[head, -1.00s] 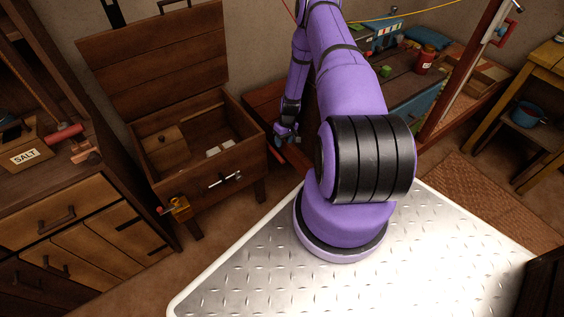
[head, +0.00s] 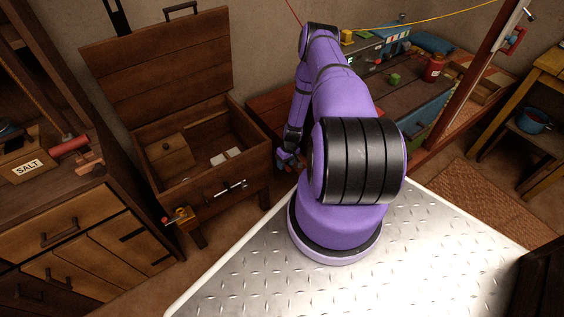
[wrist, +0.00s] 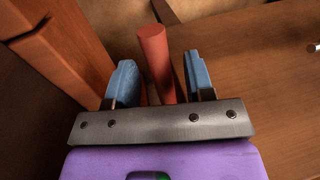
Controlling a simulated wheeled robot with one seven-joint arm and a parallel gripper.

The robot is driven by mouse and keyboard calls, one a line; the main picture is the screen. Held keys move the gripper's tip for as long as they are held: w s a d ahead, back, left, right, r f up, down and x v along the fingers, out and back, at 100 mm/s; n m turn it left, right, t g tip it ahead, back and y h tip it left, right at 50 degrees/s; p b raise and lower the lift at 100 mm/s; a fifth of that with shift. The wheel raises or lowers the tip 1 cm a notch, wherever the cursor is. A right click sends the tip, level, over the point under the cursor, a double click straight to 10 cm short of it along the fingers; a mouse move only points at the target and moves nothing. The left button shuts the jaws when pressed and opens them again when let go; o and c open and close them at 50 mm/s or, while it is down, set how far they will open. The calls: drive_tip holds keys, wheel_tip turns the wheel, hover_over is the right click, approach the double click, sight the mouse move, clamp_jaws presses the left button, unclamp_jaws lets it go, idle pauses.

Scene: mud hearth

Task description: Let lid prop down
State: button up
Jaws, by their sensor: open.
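A wooden chest (head: 245,175) stands left of my arm with its lid (head: 155,65) raised and leaning back. In the wrist view, a red rod (wrist: 155,60) with a round end shows between my two blue fingers. It may be the lid prop's handle, but I cannot be sure. My gripper (wrist: 160,80) is open, with a gap on either side of the rod. I cannot tell how deep the rod lies between the fingers. In the head view my gripper (head: 289,160) is small and dark, just right of the chest's right side.
A cabinet with a salt box (head: 27,167) stands at the left. A yellow latch-like piece (head: 181,217) sits by the chest's front left corner. A bench with a red jar (head: 433,68) is behind my arm. A woven mat (head: 470,205) lies at the right.

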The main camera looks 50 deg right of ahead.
drive_tip(key=shift+f, duration=0.1)
clamp_jaws()
drive_tip(key=shift+w+r+g, duration=0.25)
drive_tip(key=shift+r+g, duration=0.65)
drive_tip(key=shift+r, duration=0.35)
unclamp_jaws()
drive_tip(key=shift+r, duration=0.1)
drive_tip(key=v, duration=1)
drive_tip(key=shift+d+r, duration=0.3)
